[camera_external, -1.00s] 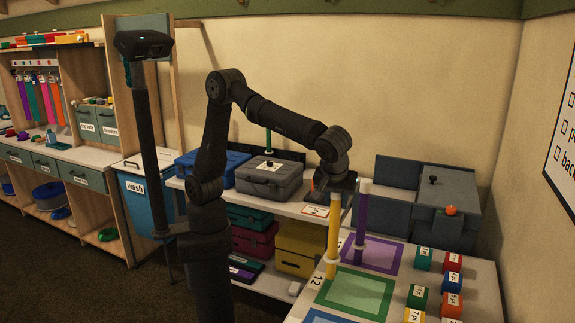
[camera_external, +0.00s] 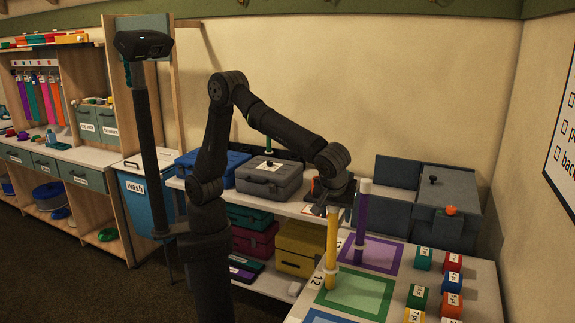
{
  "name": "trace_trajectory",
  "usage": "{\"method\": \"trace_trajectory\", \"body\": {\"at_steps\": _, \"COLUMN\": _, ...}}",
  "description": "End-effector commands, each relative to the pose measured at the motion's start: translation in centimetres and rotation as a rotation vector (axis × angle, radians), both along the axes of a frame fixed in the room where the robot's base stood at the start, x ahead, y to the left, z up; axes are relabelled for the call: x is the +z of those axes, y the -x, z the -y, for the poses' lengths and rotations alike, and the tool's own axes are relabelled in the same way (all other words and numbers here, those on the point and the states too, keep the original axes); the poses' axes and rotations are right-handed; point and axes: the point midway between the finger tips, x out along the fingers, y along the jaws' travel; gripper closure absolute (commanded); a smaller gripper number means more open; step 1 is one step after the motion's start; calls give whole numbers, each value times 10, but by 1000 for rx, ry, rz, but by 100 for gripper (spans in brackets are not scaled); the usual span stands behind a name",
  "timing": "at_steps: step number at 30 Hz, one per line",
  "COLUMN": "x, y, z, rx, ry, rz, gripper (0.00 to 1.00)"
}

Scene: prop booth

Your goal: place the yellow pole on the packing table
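The yellow pole (camera_external: 331,245) is upright under my gripper (camera_external: 333,203), which is closed around its top end. The fingertips are small and dark, so their exact grip is hard to see. The pole has a pale ring low down. Its lower end is by the left edge of the green square on the white table (camera_external: 310,306), which I take to be the packing table. I cannot tell whether the pole's foot touches the table.
A purple pole (camera_external: 360,230) with a pale top stands close to the right, on a purple-framed square. Several small labelled blocks (camera_external: 424,258) lie farther right. Behind are a grey case (camera_external: 268,177), a blue case (camera_external: 205,170) and a grey bin unit (camera_external: 440,195).

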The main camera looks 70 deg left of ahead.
Motion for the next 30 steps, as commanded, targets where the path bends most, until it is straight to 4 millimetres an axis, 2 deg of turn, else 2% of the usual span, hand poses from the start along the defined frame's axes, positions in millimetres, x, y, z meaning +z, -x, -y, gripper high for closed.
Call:
{"method": "trace_trajectory", "body": {"at_steps": 4, "x": 4, "y": 0, "z": 1, "rx": 0, "ry": 1, "rz": 1, "gripper": 46}}
{"method": "trace_trajectory", "body": {"at_steps": 7, "x": 15, "y": 4, "z": 5, "rx": -1, "ry": 3, "rz": 1, "gripper": 46}}
{"method": "trace_trajectory", "body": {"at_steps": 15, "x": 68, "y": 18, "z": 22, "rx": -2, "ry": 3, "rz": 2, "gripper": 46}}
{"method": "trace_trajectory", "body": {"at_steps": 21, "x": 100, "y": 26, "z": 31, "rx": -1, "ry": 2, "rz": 1, "gripper": 46}}
{"method": "trace_trajectory", "body": {"at_steps": 25, "x": 110, "y": 29, "z": 34, "rx": 0, "ry": 1, "rz": 0, "gripper": 46}}
{"method": "trace_trajectory", "body": {"at_steps": 30, "x": 113, "y": 30, "z": 35, "rx": 0, "ry": -1, "rz": -1, "gripper": 46}}
